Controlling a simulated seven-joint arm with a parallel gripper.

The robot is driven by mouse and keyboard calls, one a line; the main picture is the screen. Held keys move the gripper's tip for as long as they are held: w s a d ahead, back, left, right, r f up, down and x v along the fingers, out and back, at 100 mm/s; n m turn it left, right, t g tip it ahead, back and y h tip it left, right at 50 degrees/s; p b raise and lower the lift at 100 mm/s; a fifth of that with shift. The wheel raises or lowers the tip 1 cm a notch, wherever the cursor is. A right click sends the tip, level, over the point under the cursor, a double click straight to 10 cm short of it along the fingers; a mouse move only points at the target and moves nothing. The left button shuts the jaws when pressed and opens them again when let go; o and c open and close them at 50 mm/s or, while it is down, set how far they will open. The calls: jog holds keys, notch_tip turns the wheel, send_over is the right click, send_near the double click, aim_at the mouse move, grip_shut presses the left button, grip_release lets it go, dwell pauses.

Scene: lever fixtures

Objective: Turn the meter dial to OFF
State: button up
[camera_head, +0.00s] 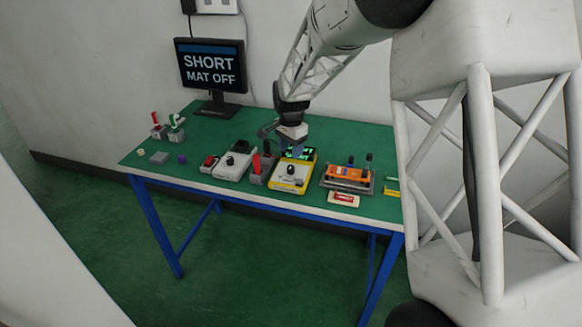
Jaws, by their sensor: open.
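The meter (289,178) is a yellow box with a white face, lying on the green bench top near its front edge. A dark round dial (291,170) sits on its face, and the dial's pointing direction is too small to tell. A lit green display at the meter's back end is partly covered by my gripper. My gripper (297,151) points down over the back part of the meter, just behind the dial in the picture. Its jaws are open and their tips are hard to make out. I cannot tell whether they touch the meter.
A monitor (211,67) reads "SHORT MAT OFF". A red-lever fixture (262,168) and a white box with a black knob (234,160) stand left of the meter. An orange device in a tray (348,176) is to its right. The bench's back middle is clear.

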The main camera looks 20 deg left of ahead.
aim_at(291, 167)
jog(key=shift+f, duration=0.1)
dwell(0.3)
jog(key=shift+f, duration=3.85)
jog(key=c, duration=0.9)
